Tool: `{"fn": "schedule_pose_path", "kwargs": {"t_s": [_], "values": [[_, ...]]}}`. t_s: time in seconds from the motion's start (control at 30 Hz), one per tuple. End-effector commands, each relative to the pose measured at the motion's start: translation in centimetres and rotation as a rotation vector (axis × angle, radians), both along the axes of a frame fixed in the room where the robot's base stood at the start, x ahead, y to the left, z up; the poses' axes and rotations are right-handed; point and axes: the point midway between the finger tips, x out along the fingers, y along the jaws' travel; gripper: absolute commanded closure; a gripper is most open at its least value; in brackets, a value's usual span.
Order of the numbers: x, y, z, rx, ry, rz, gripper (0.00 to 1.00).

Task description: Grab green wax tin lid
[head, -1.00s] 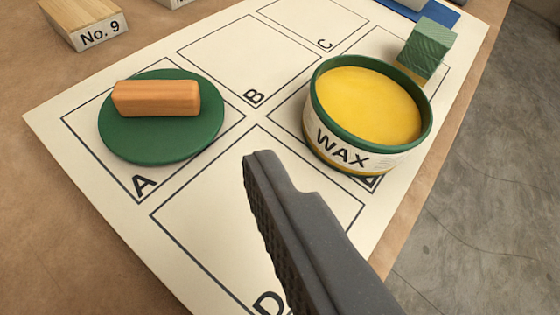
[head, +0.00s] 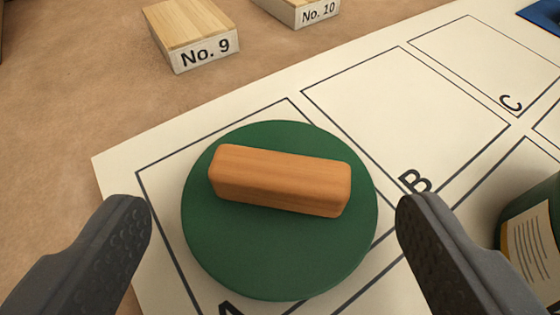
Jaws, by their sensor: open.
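The green wax tin lid (head: 280,255) is a flat round disc lying on square A of the white sheet, in the middle of the head view. An orange-brown wooden block (head: 280,180) rests on top of the lid, towards its far side. My gripper (head: 270,215) is open and empty, with one dark finger to the left of the lid and one to the right. I cannot tell how high the fingers are above the sheet. The green wax tin (head: 527,237) shows only in part at the right edge.
The white sheet (head: 365,85) has marked squares, and B and C are clear. Wooden blocks labelled No. 9 (head: 190,35) and No. 10 (head: 300,8) stand on the brown table beyond it. A blue thing (head: 543,14) shows at the top right corner.

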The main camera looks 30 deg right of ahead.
Motion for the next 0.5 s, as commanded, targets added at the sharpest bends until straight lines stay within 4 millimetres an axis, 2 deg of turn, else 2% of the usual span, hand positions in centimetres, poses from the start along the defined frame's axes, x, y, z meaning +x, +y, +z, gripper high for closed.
{"fn": "schedule_pose_path", "kwargs": {"t_s": [0.23, 0.5], "values": [[2.2, -1.8, -0.9, -0.001, -0.002, -0.002, 0.23], [3.7, -2.7, -1.6, -0.002, -0.005, -0.003, 0.23]]}}
